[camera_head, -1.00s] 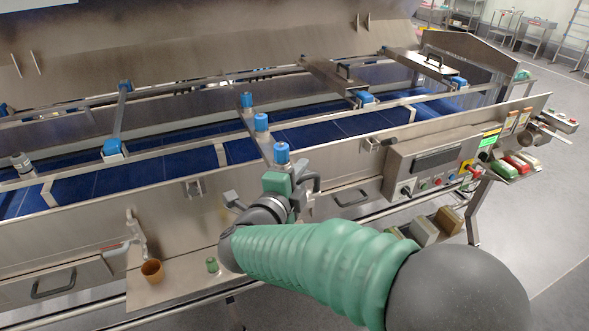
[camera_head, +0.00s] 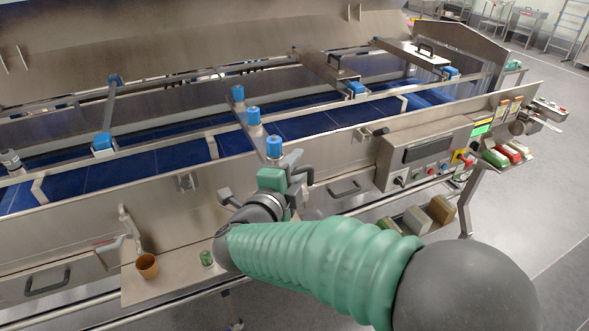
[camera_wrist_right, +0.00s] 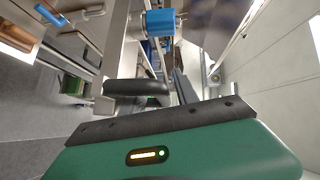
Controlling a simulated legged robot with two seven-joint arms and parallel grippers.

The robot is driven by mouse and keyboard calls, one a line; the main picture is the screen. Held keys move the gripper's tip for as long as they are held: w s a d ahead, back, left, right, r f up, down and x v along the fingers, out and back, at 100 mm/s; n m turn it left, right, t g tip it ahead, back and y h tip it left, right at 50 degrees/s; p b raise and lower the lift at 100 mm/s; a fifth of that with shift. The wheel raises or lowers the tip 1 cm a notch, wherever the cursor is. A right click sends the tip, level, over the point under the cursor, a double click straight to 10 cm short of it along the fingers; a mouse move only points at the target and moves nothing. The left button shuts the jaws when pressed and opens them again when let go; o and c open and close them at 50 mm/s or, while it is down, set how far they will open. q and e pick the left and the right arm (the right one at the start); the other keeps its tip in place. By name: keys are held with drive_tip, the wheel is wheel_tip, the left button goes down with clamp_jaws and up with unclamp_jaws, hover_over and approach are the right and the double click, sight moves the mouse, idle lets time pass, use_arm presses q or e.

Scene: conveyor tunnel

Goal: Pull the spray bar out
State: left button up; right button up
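The spray bar is a steel bar with several blue caps, the middle one (camera_head: 253,115) and the others in a row across the blue belt. Its nearest blue cap (camera_head: 273,147) stands just above and behind my right gripper (camera_head: 292,172). In the right wrist view a blue cap (camera_wrist_right: 160,22) shows beyond the dark fingers of my right gripper (camera_wrist_right: 162,88). The fingers are at the near end of the bar, and part of that end is hidden by the gripper. I cannot tell whether they touch it. My left gripper is out of view.
Another blue-capped bar (camera_head: 104,139) crosses the belt at left. A control panel (camera_head: 428,160) is at right, with a tray of coloured items (camera_head: 500,155) beyond. A brown cup (camera_head: 147,265) and a small green item (camera_head: 207,258) stand on the lower shelf.

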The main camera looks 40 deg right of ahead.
drive_tip(key=shift+a, duration=0.2)
drive_tip(key=b+v, duration=0.3)
drive_tip(key=v, duration=1.3)
drive_tip(key=shift+s+a, duration=0.2)
drive_tip(key=shift+a, duration=0.05)
drive_tip(key=shift+d, duration=0.1)
